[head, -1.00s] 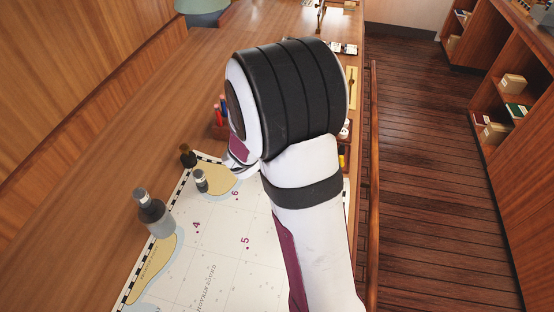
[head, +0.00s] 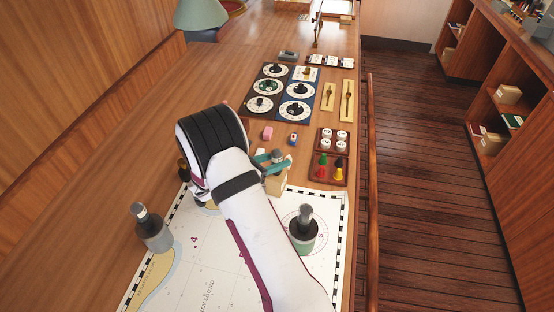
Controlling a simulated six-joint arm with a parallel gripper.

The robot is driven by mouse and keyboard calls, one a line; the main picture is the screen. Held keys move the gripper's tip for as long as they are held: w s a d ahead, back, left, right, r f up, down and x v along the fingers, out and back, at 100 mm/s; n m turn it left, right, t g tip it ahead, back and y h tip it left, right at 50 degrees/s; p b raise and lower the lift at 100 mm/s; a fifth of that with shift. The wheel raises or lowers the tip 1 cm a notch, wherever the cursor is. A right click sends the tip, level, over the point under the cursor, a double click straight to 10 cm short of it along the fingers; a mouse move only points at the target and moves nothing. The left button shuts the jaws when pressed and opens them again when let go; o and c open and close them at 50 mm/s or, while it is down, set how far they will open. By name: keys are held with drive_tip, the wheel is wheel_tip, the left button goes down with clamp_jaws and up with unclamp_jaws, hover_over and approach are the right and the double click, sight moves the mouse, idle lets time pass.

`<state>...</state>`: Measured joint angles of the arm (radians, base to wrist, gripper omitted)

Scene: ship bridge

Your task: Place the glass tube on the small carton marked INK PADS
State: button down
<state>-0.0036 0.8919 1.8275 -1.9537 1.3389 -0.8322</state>
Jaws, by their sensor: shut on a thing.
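My gripper (head: 273,161), with teal fingers, is shut on a small grey, round-topped thing (head: 277,156). It looks like the glass tube, but it is too small to be sure. A small tan carton (head: 276,184) shows right below the fingers, near the far edge of the chart. Its marking cannot be read, and my arm hides part of it. I cannot tell whether the held thing touches the carton.
A grey bottle (head: 153,230) stands at the chart's left edge. A dark-capped bottle (head: 304,232) stands on the chart (head: 188,262), right of my arm. Beyond are a pink block (head: 267,133), a blue one (head: 293,139), dial panels (head: 283,90) and a tray of coloured pieces (head: 330,170).

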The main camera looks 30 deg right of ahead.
drive_tip(key=c, duration=0.5)
unclamp_jaws()
drive_tip(key=shift+f, duration=0.15)
